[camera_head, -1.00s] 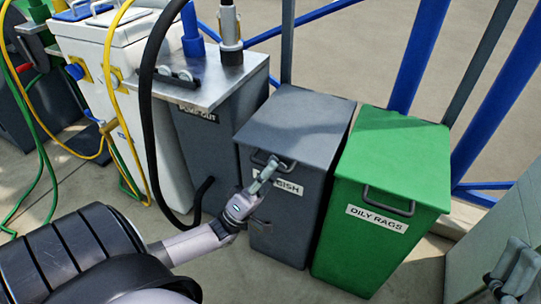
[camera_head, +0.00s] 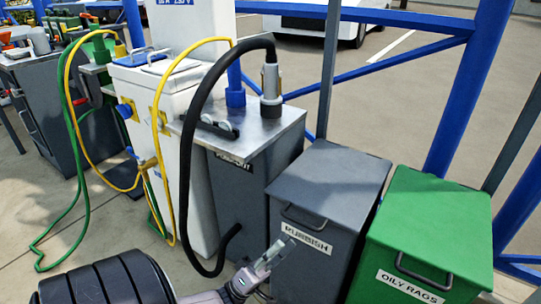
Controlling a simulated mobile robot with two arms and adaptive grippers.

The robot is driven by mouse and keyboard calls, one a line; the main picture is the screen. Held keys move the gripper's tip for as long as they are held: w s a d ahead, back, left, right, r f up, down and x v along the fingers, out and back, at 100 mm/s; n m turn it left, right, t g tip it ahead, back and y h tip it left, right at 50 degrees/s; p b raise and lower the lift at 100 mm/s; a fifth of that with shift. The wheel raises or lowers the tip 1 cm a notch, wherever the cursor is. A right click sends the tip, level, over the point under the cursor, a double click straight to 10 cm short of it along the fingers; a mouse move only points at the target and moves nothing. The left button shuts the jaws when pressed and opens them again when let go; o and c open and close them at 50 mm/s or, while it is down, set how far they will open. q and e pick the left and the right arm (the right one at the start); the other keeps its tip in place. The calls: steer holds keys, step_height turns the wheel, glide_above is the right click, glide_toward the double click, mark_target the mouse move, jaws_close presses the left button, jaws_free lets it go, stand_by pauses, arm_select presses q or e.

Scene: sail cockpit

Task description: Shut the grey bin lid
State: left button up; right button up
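The grey bin (camera_head: 312,262), labelled RUBBISH, stands right of centre at the bottom. Its lid (camera_head: 330,183) lies flat on the bin, and no gap shows under it. A dark bar handle (camera_head: 303,217) is on its front, above the white label. My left gripper (camera_head: 279,250) is in front of the bin, below and left of the handle and apart from it as far as I can see. Nothing shows between its fingers, but their spread is too small to tell. My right gripper is not in view.
A green bin (camera_head: 430,220) labelled OILY RAGS stands close on the right. On the left is a metal-topped grey cabinet (camera_head: 245,190) with a black hose (camera_head: 187,150). Yellow and green hoses hang by a white unit (camera_head: 185,100). Blue railings (camera_head: 400,17) run behind.

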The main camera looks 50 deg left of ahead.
arm_select(q)
steer(key=v, duration=0.3)
steer(key=shift+s+a+f, duration=0.1)
steer(key=shift+s+f, duration=0.15)
steer(key=shift+f, duration=0.05)
stand_by(0.3)
